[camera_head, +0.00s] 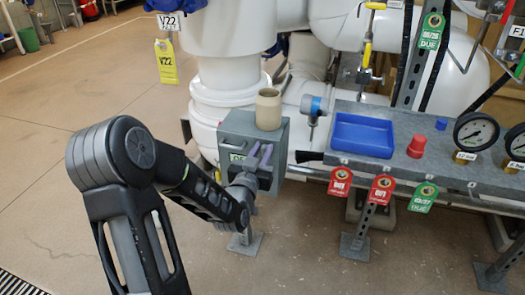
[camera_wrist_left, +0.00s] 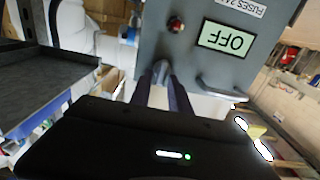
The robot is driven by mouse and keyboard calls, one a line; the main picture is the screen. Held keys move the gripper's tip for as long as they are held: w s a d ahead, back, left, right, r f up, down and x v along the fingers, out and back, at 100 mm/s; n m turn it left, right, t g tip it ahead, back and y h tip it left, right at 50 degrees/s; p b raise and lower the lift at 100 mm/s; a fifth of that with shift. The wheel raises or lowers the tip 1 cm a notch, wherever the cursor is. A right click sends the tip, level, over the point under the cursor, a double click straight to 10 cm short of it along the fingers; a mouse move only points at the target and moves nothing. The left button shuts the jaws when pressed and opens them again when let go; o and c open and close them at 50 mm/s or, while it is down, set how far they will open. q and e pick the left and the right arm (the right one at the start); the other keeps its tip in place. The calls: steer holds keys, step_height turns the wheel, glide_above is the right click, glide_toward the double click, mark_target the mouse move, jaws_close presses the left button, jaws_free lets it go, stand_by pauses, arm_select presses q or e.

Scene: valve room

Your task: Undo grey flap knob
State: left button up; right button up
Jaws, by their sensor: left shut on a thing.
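The grey box (camera_head: 236,128) stands at the centre of the head view, its front face towards me. My left gripper (camera_head: 261,153) reaches the front of this box with its two purple-grey fingers. In the left wrist view, the fingers (camera_wrist_left: 161,68) are close together against the grey front panel (camera_wrist_left: 165,35), below a small dark red knob or lamp (camera_wrist_left: 176,24). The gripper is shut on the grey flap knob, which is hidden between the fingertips. An OFF label (camera_wrist_left: 226,40) is on the panel beside them. My right gripper is not in view.
A beige cup (camera_head: 268,110) stands on top of the box. To the right, a grey bench (camera_head: 450,172) carries a blue tray (camera_head: 362,136), a red knob-like part (camera_head: 416,146) and gauges (camera_head: 475,132). Red and green tags hang from its edge. White pipes stand behind; the floor left is clear.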

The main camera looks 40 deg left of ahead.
arm_select(q)
jaws_close()
steer(key=shift+n+b, duration=0.35)
steer(key=shift+n, duration=0.15)
steer(key=shift+s+a+f+n+b, duration=0.1)
steer(key=shift+a+f+n+b, duration=0.1)
steer(key=shift+n+b, duration=1.85)
steer(key=shift+s+a+f+n+b, duration=0.2)
steer(key=shift+n+b, duration=0.8)
steer(key=shift+n, duration=2.1)
steer(key=shift+w+a+f+n+b, duration=0.1)
steer(key=shift+a+f+n+b, duration=0.15)
steer(key=shift+n+b, duration=1.8)
steer(key=shift+r+n+p, duration=0.1)
steer(key=shift+n+p, duration=0.4)
steer(key=shift+n, duration=0.1)
